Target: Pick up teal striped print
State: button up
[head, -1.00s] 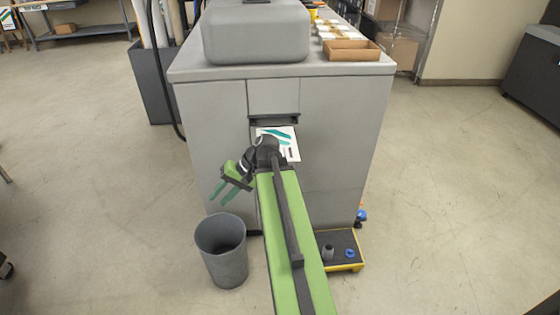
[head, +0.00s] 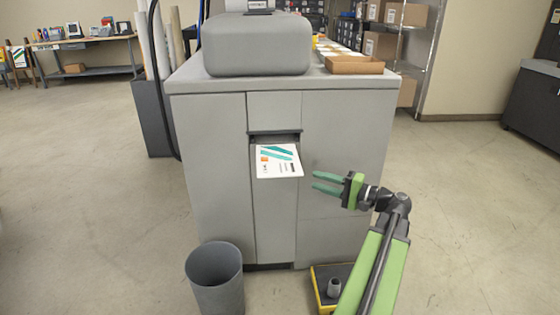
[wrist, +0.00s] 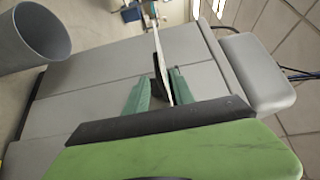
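The teal striped print (head: 276,161) is a white sheet with teal stripes and a small orange mark. It juts out of the slot in the front of the grey machine (head: 345,150). My gripper (head: 315,181) is just right of the print, with green fingers pointing left towards its edge. The fingers are parted and a gap separates them from the print in the head view. In the wrist view, the print (wrist: 161,55) shows edge-on as a thin white strip, in line with the space between the fingers (wrist: 158,85).
A grey bin (head: 215,280) stands on the floor at the machine's front left. A yellow-edged black tray (head: 320,290) lies at its front right, partly behind my arm. A cardboard tray (head: 354,66) rests on top. The floor to the right is open.

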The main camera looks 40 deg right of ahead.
aim_at(287, 169)
jog(key=x, duration=0.7)
jog(key=shift+w+a, duration=0.1)
jog(key=shift+x, duration=2.6)
jog(key=shift+r, duration=0.15)
grip_shut()
